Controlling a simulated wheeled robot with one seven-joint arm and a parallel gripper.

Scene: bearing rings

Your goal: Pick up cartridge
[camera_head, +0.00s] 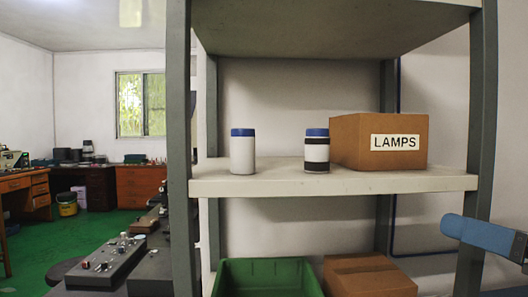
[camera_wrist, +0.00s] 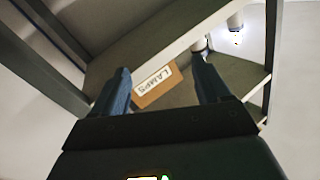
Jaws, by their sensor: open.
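Two upright white cylinders with blue caps, which look like cartridges, stand on the middle shelf board. The plain cartridge (camera_head: 242,153) is on the left. The dark-banded cartridge (camera_head: 317,152) is right of it, close to the box. My gripper (camera_head: 482,236) is at the right edge of the head view, below the shelf board and away from both cylinders. In the wrist view my gripper (camera_wrist: 161,68) has its blue fingers wide apart with nothing held between them.
A cardboard LAMPS box (camera_head: 370,142) stands on the shelf board (camera_head: 250,185), right of the banded cartridge. It also shows between my fingers in the wrist view (camera_wrist: 160,92). Grey posts (camera_head: 180,150) flank the shelf. Below are a green crate (camera_head: 266,277) and another carton (camera_head: 368,276).

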